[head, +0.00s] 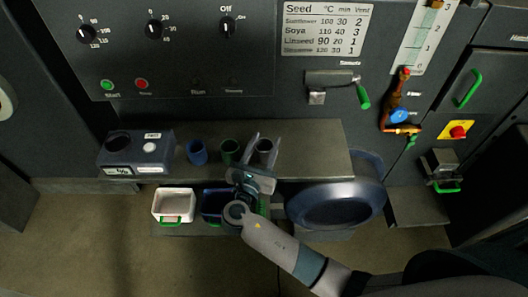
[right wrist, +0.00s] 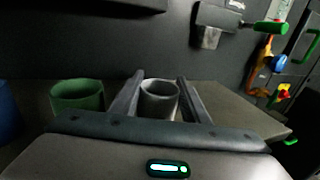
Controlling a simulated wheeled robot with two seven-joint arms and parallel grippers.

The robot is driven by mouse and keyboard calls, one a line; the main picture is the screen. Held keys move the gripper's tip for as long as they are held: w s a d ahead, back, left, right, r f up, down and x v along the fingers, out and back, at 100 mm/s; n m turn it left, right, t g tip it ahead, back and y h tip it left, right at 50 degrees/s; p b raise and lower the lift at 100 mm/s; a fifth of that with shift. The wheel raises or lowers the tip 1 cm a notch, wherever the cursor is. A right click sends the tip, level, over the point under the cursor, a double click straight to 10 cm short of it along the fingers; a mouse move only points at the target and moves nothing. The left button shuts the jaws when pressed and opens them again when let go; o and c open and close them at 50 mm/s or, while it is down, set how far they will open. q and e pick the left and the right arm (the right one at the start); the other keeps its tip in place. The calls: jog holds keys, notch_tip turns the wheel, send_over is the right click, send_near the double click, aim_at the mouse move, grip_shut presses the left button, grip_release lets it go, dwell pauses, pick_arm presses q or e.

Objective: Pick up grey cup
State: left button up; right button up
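The grey cup (head: 264,146) stands upright on the dark shelf, at the right end of a row of cups. It also shows in the right wrist view (right wrist: 159,100), between the two fingers. My right gripper (head: 265,144) reaches in from the front with one finger on each side of the cup. The fingers look spread, and I see no clear grip on the cup. In the right wrist view the gripper (right wrist: 161,78) hides the cup's lower part. My left gripper is not in view.
A green cup (head: 229,151) and a blue cup (head: 197,152) stand left of the grey one. A grey box (head: 136,154) is further left. Below are a white bin (head: 174,204) and a dark blue bin (head: 212,205). The shelf (head: 318,150) is clear to the right.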

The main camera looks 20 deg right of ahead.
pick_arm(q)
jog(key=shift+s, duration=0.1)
pick_arm(e)
jog(key=shift+r, duration=0.2)
